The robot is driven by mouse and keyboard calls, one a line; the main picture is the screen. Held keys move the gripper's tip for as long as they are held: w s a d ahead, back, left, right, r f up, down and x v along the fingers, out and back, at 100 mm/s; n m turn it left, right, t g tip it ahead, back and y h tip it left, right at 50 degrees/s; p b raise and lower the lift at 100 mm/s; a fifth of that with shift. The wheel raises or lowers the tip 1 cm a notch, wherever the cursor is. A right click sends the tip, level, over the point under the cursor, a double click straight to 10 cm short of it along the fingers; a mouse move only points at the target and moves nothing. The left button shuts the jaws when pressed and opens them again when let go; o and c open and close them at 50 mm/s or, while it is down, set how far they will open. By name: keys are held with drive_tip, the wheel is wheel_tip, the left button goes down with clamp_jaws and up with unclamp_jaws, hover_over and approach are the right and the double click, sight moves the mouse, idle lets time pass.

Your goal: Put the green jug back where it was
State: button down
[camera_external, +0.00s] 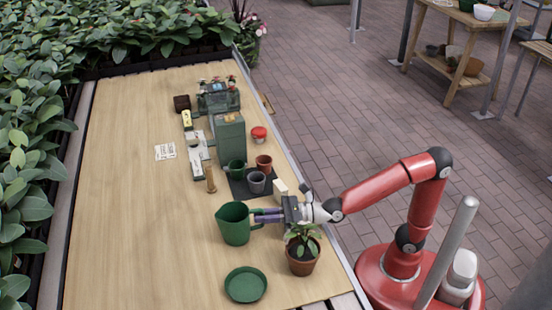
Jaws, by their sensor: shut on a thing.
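The green jug (235,224) is upright at the middle front of the wooden table, with its open top facing up and its handle to the right. My gripper (258,217) reaches in from the right and is shut on the jug's handle side. The fingers partly cover the handle. I cannot tell whether the jug's base touches the table or is slightly above it.
A potted plant (302,248) stands close below my gripper. A green saucer (245,284) lies in front of the jug. Small pots, including a grey pot (256,182) and a terracotta pot (264,163), stand behind on a dark mat. The table's left side (130,220) is clear.

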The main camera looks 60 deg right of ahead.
drive_tip(key=shift+f+b, duration=0.1)
drive_tip(key=shift+b, duration=0.2)
drive_tip(key=c, duration=1.5)
unclamp_jaws()
drive_tip(key=shift+p, duration=0.3)
drive_tip(key=b+v, duration=0.1)
drive_tip(key=v, duration=1.1)
